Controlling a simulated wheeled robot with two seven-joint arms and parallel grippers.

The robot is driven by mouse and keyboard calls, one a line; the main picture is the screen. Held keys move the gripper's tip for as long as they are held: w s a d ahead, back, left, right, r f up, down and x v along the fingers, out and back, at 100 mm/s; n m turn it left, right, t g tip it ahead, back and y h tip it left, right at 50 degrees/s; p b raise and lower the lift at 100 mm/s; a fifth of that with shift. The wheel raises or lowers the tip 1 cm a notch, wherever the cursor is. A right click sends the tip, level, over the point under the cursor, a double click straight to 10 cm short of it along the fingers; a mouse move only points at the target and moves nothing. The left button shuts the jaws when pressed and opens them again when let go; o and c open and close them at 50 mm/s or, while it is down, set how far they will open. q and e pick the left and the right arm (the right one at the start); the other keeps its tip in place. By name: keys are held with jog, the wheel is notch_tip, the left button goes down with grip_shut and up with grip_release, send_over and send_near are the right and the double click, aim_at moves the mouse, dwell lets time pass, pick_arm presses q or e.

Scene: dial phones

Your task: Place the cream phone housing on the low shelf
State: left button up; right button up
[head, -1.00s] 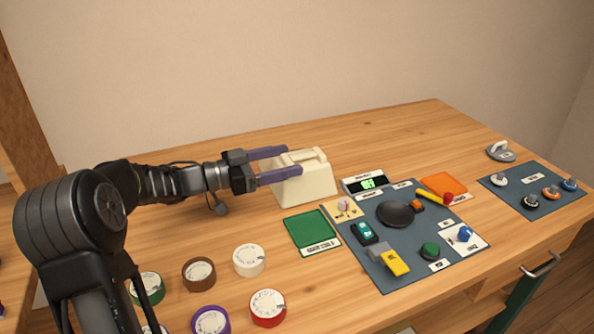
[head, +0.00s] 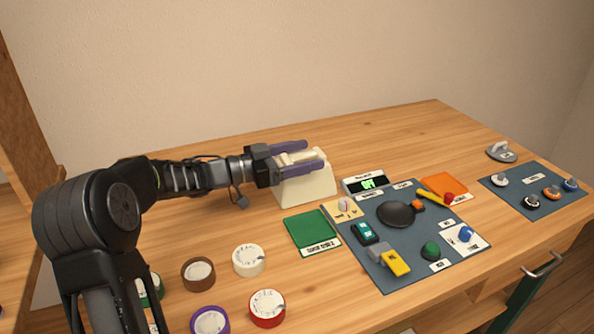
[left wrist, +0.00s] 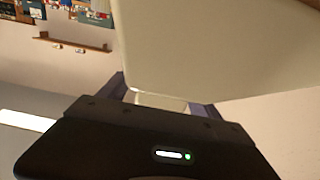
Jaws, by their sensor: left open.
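The cream phone housing (head: 306,190) stands upright on the wooden table, near the middle of the head view. My left gripper (head: 305,156) is open, with its two purple fingers on either side of the housing's upper part. Whether the fingers touch it I cannot tell. In the left wrist view the cream housing (left wrist: 215,45) fills the upper right, close beyond the gripper body. A low shelf cannot be made out for certain; a wooden shelf unit (head: 25,140) shows at the left edge. My right gripper is not in view.
Several round dials, such as a white one (head: 248,260), lie in front. The table (head: 400,130) behind the tools is clear.

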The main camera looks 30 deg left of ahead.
pick_arm(q)
jog(key=shift+c, duration=0.2)
grip_shut()
dwell(0.6)
